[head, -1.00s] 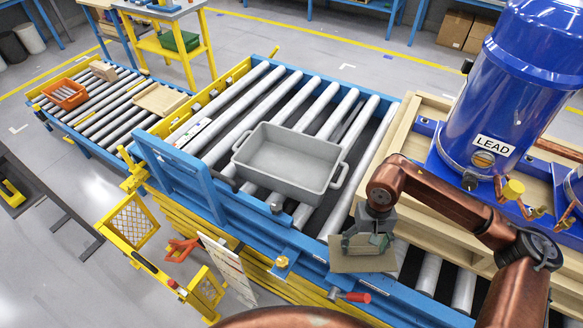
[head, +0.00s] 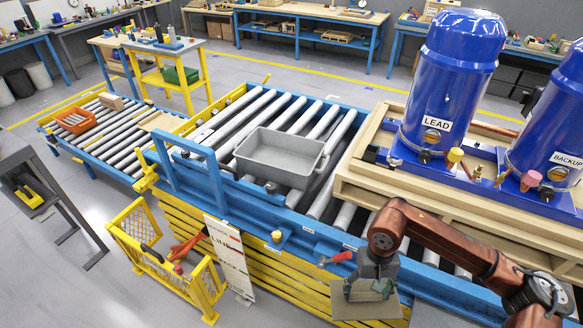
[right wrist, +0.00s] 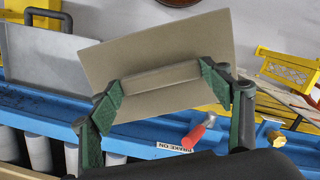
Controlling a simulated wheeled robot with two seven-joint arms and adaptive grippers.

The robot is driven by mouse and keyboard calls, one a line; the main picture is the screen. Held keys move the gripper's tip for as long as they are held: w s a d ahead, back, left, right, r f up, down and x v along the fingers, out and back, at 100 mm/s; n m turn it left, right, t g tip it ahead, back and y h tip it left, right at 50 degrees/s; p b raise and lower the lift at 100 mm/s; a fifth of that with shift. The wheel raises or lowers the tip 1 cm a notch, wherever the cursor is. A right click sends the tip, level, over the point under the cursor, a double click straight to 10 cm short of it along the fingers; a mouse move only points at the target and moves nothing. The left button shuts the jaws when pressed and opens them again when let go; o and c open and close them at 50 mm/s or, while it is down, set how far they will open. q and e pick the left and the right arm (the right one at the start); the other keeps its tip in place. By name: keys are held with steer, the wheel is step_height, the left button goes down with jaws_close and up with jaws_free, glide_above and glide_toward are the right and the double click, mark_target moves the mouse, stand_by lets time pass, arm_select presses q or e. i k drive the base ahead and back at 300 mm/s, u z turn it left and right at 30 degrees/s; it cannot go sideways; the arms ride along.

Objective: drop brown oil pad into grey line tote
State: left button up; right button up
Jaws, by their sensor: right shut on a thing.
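The brown oil pad (head: 366,301) is a flat square sheet held by my right gripper (head: 372,286), low at the front of the conveyor's blue side rail. In the right wrist view the pad (right wrist: 160,52) has a raised strip across it, and the green-padded fingers of the right gripper (right wrist: 172,88) are shut on that strip. The grey line tote (head: 262,166) is open and looks empty. It sits on the rollers, left of and farther back than my right gripper. My left gripper is not in view.
Blue LEAD (head: 440,105) and BACKUP (head: 550,140) compressors stand on a wooden pallet (head: 400,200) right of the tote. A red-handled lever (head: 340,257) sits on the front rail. A yellow mesh cage (head: 140,235) stands front left. An orange bin (head: 75,121) is on the far-left rollers.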

mark_target(284, 166)
steer(key=z, duration=0.55)
steer(key=i, duration=0.85)
steer(key=u, duration=0.45)
